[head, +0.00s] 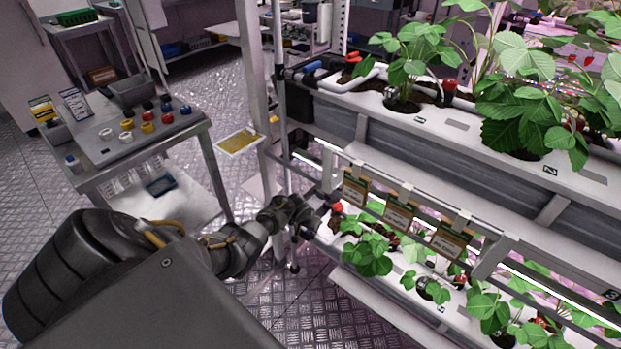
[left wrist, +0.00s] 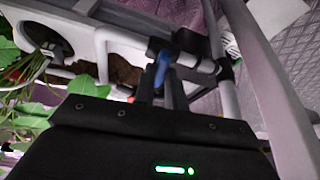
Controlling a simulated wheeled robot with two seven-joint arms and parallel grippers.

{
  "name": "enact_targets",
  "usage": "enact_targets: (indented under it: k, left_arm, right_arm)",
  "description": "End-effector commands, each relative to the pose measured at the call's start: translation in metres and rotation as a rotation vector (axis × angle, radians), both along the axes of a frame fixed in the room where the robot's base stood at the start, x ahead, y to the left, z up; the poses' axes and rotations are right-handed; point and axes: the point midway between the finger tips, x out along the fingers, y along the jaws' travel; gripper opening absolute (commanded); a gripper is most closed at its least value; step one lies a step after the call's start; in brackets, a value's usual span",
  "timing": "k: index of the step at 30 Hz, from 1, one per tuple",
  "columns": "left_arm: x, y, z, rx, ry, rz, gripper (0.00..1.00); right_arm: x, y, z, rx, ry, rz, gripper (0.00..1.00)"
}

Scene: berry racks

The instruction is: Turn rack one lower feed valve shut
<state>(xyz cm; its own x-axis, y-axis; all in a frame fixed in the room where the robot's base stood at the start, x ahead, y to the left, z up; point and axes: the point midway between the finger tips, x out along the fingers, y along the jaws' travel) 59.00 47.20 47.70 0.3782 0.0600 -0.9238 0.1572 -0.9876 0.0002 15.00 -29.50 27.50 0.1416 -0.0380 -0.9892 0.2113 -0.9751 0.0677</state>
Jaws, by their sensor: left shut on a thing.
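My left arm reaches from the lower left to the near end of the rack's lower tray (head: 402,296) in the head view. The left gripper (head: 308,217) is at that tray's end, by the pipework. In the left wrist view, the left gripper (left wrist: 163,88) is shut on the blue handle of the lower feed valve (left wrist: 162,66), which sits on the dark fitting of the pipe. The fingers cover part of the handle, and in the head view the gripper largely hides it. My right gripper is not in view.
The upper tray (head: 455,125) with strawberry plants overhangs the lower one; its own blue valve handle (head: 312,66) is at its end. Rack posts (head: 257,90) stand close to my arm. A metal cart (head: 150,148) with coloured caps is at left. Label cards (head: 398,216) hang on a rail.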

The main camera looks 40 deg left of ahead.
Motion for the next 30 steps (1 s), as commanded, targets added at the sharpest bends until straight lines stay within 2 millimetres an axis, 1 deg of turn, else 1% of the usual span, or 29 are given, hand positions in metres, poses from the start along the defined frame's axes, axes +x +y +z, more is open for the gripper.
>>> enact_targets:
  k: [3,9,26,27,30]
  left_arm:
    - [-0.0002,0.0008,-0.0004,0.000,0.001,-0.060,0.00]
    - [-0.0001,0.0011,-0.0003,0.000,0.001,-0.126,0.00]
    - [0.0001,0.0008,-0.0001,0.000,0.000,-0.155,0.00]
    - [0.0002,0.0008,-0.0001,0.000,0.000,-0.155,0.15]
    - [0.0002,0.0009,-0.0001,0.000,0.000,-0.154,0.28]
  right_arm:
    - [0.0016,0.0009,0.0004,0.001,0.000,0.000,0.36]
    - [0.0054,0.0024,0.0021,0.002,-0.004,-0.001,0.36]
    - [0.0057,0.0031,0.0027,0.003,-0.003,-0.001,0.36]
    - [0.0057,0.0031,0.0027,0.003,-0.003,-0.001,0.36]
    - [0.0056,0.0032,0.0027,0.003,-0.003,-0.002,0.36]
